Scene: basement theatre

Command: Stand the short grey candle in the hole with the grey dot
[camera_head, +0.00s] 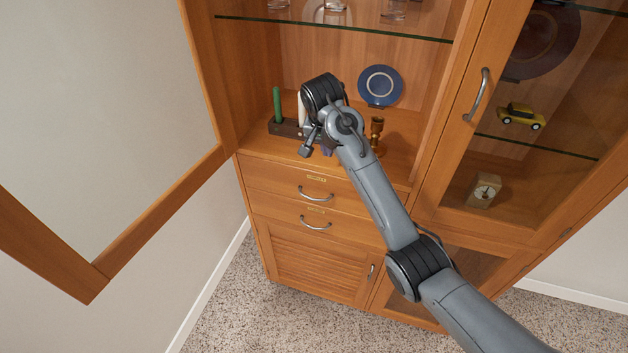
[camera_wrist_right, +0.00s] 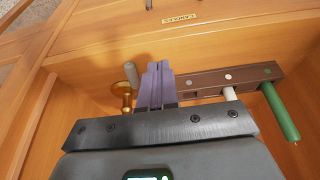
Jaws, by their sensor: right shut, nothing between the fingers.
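The short grey candle (camera_wrist_right: 131,73) shows in the right wrist view beside my purple fingers; I cannot tell if it stands or lies. The dark candle block (camera_wrist_right: 208,83) has a grey dot (camera_wrist_right: 188,82), a white dot and a green dot. A white candle (camera_wrist_right: 229,93) and a taller green candle (camera_wrist_right: 281,112) stand in it. The block also shows in the head view (camera_head: 284,128). My right gripper (camera_wrist_right: 158,66) is shut and empty, between grey candle and block. My left gripper is not in view.
A brass candlestick (camera_head: 377,130) stands close right of my right gripper in the head view. A blue plate (camera_head: 380,86) leans at the back. A glass shelf (camera_head: 335,27) crosses above. The open cabinet door (camera_head: 60,250) is at left.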

